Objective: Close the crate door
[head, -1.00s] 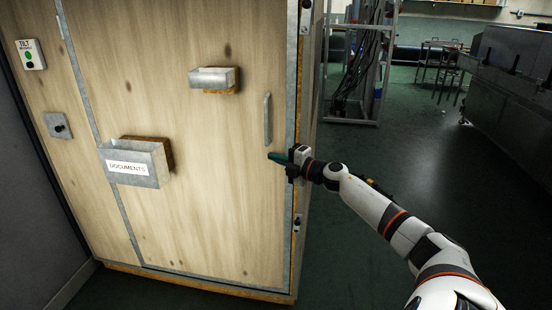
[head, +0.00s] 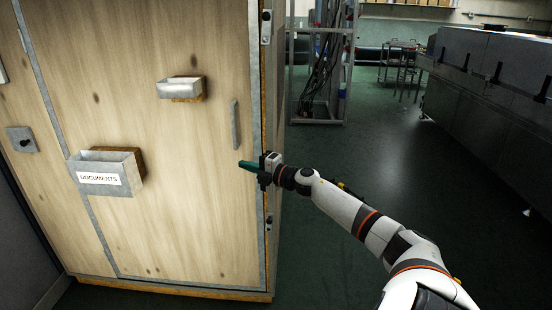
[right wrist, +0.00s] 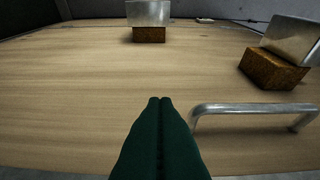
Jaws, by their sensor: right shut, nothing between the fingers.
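The crate door (head: 185,220) is a large pale wooden panel with metal edging, and it appears flush with the crate front. Its metal bar handle (head: 235,125) stands upright near the right edge. In the right wrist view the handle (right wrist: 250,108) lies just right of the fingers. My right gripper (head: 242,163) has green fingers pressed together with nothing between them. It is just below the handle, close to the door face; I cannot tell whether it touches. In the right wrist view the shut fingertips (right wrist: 160,101) point along the wood. My left gripper is not in view.
A metal documents holder (head: 106,180) and a smaller metal box (head: 180,89) stick out from the door. A latch plate (head: 22,139) is at the left. A cable rack (head: 325,65) and a grey machine (head: 480,85) stand behind.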

